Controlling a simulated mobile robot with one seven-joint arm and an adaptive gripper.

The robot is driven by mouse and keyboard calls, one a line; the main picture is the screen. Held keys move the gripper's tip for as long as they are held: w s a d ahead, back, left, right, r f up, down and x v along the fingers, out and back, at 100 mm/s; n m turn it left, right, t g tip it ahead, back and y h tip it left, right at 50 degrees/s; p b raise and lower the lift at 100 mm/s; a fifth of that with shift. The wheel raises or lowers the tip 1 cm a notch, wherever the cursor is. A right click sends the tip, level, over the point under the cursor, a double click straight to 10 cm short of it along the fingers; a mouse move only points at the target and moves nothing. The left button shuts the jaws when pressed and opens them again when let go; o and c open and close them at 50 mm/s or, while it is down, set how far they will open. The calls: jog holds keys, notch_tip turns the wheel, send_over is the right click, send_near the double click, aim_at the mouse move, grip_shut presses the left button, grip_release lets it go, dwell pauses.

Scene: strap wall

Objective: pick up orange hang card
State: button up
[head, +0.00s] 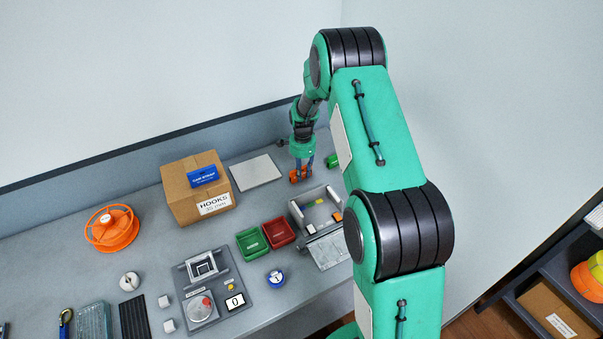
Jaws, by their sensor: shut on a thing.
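My gripper (300,176) hangs at the end of the green arm, pointing down over the back of the bench in the head view. It is shut on a small orange piece, which I take to be the orange hang card (294,178). The fingers partly cover it, and its outline is too small to make out. I cannot tell whether it touches the bench. A second small orange patch (338,216) shows in the grey tray in front of the gripper, partly near my arm.
Green (250,244) and red (279,232) bins and the grey tray (297,215) sit in front. An orange reel (112,230) lies far left. My arm hides the bench's right side.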

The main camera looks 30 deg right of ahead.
aim_at(303, 168)
notch_tip(303, 168, up, 10)
jog(key=shift+r+p, duration=0.1)
jog(key=shift+p, duration=0.5)
jog(key=shift+a, duration=0.1)
dwell(0.5)
